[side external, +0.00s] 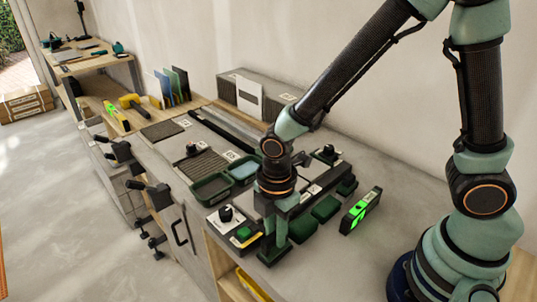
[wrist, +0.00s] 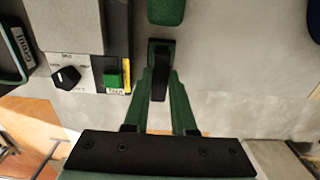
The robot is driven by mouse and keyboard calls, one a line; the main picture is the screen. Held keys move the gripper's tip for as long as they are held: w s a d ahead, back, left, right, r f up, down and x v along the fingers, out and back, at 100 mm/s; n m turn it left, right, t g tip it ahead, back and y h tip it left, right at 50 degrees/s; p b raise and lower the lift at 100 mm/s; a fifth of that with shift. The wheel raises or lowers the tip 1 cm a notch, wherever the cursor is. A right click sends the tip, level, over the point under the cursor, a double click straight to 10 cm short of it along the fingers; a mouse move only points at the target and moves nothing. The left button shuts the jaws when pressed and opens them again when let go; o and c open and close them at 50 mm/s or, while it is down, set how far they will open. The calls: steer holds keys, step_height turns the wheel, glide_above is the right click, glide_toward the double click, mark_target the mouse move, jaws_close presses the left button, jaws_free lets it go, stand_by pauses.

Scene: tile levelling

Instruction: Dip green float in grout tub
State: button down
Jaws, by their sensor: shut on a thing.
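My gripper (side external: 273,240) points down at the front edge of the bench, right of the control panel. In the wrist view its green fingers (wrist: 160,88) are shut on a narrow dark piece with a green end, seen end-on, which looks like the green float (wrist: 160,62). Much of it is hidden by the fingers. The grout tub (side external: 207,202) is a dark green tray left of my gripper, apart from it. Its labelled edge shows at the left of the wrist view (wrist: 9,52). Its contents cannot be made out clearly.
A dial panel (wrist: 75,92) with a green button stands between my gripper and the tub. Green pads (side external: 327,208) lie on the bench to the right, near a green-lit level (side external: 361,211). A second tray (side external: 243,170) stands behind the tub.

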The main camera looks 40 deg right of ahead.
steer(key=shift+r, duration=3.35)
steer(key=w+d+r, duration=0.1)
steer(key=w+r, duration=0.2)
steer(key=w, duration=2.2)
steer(key=shift+s+f, duration=0.15)
steer(key=shift+f, duration=2)
steer(key=shift+s+f, duration=0.1)
steer(key=shift+f, duration=2.05)
step_height(320, 180, up, 9)
steer(key=shift+f, duration=0.2)
